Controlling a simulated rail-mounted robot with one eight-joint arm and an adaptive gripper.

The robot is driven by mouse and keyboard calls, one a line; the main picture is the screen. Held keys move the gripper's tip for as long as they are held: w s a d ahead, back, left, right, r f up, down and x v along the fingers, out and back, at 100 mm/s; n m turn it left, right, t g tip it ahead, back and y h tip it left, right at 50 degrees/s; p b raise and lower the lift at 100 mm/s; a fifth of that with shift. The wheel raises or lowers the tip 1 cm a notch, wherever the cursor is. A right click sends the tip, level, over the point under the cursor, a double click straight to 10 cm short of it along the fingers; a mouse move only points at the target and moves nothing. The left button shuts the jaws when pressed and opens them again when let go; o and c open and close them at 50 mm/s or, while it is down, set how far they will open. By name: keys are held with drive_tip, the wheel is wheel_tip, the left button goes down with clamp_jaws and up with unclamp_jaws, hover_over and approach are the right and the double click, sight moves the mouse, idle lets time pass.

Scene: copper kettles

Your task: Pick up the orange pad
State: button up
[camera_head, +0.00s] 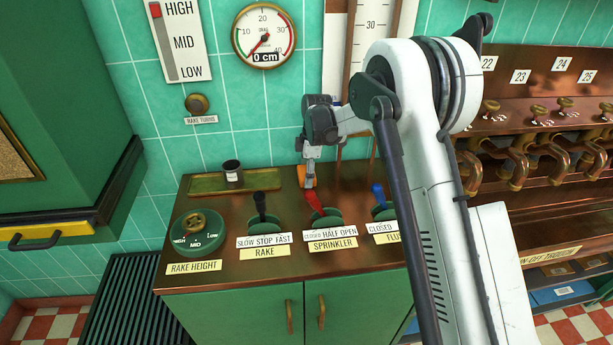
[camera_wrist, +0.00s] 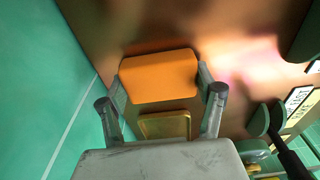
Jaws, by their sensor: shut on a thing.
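The orange pad (camera_wrist: 158,76) is a flat, roughly rectangular block with clipped corners. In the wrist view it sits between the two fingers of my gripper (camera_wrist: 160,88), one finger against each side. My gripper is shut on it. In the head view my gripper (camera_head: 309,181) points down over the back of the copper counter, behind the red lever. Only a small orange edge of the pad (camera_head: 301,174) shows there, the rest hidden by the gripper. I cannot tell whether the pad touches the counter.
The copper counter (camera_head: 211,277) carries a rake lever (camera_head: 260,203), a red sprinkler lever (camera_head: 315,201), a blue flush lever (camera_head: 378,194) and a round dial (camera_head: 197,232). A dark cup (camera_head: 232,172) stands on a brass-edged tray (camera_head: 205,182) at the left. A tiled wall (camera_head: 215,110) rises behind.

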sight(305, 172)
drive_tip(key=shift+r, duration=0.1)
drive_tip(key=shift+c, duration=0.3)
drive_tip(key=shift+r, duration=0.5)
wheel_tip(305, 172, up, 2)
drive_tip(key=shift+r, duration=0.25)
drive_tip(key=s+a+r+b, duration=0.1)
drive_tip(key=s+a+r, duration=0.6)
drive_tip(key=s+a, duration=0.1)
drive_tip(key=shift+a+r, duration=0.2)
drive_tip(key=shift+a, duration=0.1)
